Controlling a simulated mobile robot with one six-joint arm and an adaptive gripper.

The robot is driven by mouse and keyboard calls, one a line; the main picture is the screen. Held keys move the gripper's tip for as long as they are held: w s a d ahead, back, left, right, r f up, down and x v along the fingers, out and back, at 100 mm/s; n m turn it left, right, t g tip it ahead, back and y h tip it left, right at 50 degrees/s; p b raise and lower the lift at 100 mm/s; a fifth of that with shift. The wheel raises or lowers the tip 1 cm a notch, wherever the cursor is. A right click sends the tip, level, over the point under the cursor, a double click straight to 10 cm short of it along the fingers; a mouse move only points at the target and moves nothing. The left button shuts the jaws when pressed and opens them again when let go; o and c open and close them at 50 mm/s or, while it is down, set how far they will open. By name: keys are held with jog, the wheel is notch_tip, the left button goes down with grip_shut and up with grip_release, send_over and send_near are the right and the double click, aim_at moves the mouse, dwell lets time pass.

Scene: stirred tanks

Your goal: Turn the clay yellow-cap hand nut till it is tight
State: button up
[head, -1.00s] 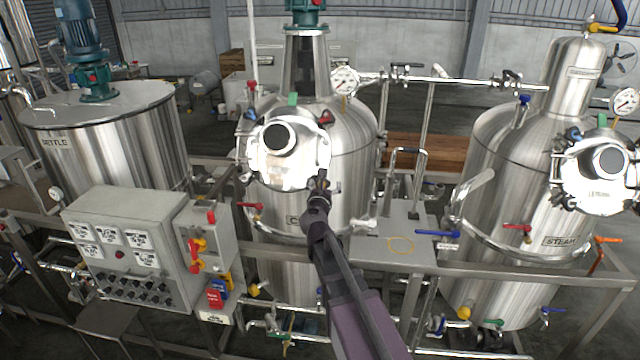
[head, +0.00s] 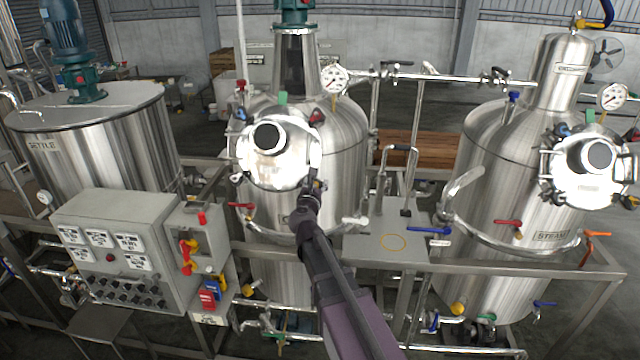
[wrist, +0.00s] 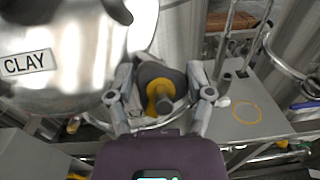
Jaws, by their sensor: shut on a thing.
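The clay tank (head: 345,160) stands in the middle of the head view with its round bright manway lid (head: 275,165) facing me. In the wrist view the lid (wrist: 75,50) fills the upper left and bears a CLAY label. The yellow-cap hand nut (wrist: 160,92), a dark knob with a yellow centre, sits at the lid's lower right edge. My gripper (wrist: 163,100) is shut on it, one finger on each side. In the head view my gripper (head: 312,192) reaches the lid's lower right rim, and the nut is largely hidden there.
Other hand nuts, red (head: 317,116), green (head: 283,98) and blue (head: 240,114), sit around the lid. A grey control box (head: 130,245) stands left, and a small platform with a yellow ring (head: 393,242) stands right. The steam tank (head: 500,190) is further right.

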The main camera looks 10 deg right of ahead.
jog(key=m+h, duration=0.1)
jog(key=m, duration=0.1)
jog(key=m+g+h, duration=0.1)
jog(key=m, duration=0.1)
jog(key=m+g+p, duration=0.1)
jog(key=m, duration=0.1)
jog(key=shift+w+a+m+h, duration=0.1)
jog(key=shift+a+m+h, duration=0.2)
jog(key=shift+h, duration=0.1)
jog(key=m+g+h+p, duration=0.1)
jog(key=m, duration=0.2)
jog(key=m+g+p, duration=0.1)
jog(key=m+g, duration=0.1)
jog(key=shift+m+h, duration=0.4)
jog(key=m+g+p, duration=0.2)
jog(key=m, duration=0.1)
jog(key=m+g+p, duration=0.1)
jog(key=m+p, duration=0.1)
jog(key=m, duration=0.1)
jog(key=shift+s+d+m+g, duration=0.15)
jog(key=shift+s+m+g, duration=0.05)
jog(key=shift+m+g, duration=0.2)
jog(key=shift+s+f+m+g+y+p, duration=0.15)
jog(key=shift+m+g+y+p, duration=0.3)
jog(key=shift+m+p, duration=0.4)
jog(key=shift+w+f+m+g+y+p, duration=0.1)
jog(key=shift+m+g+y+p, duration=0.25)
jog(key=shift+m+g+p, duration=0.45)
jog(key=shift+s+m+t, duration=0.1)
jog(key=shift+m+t, duration=0.15)
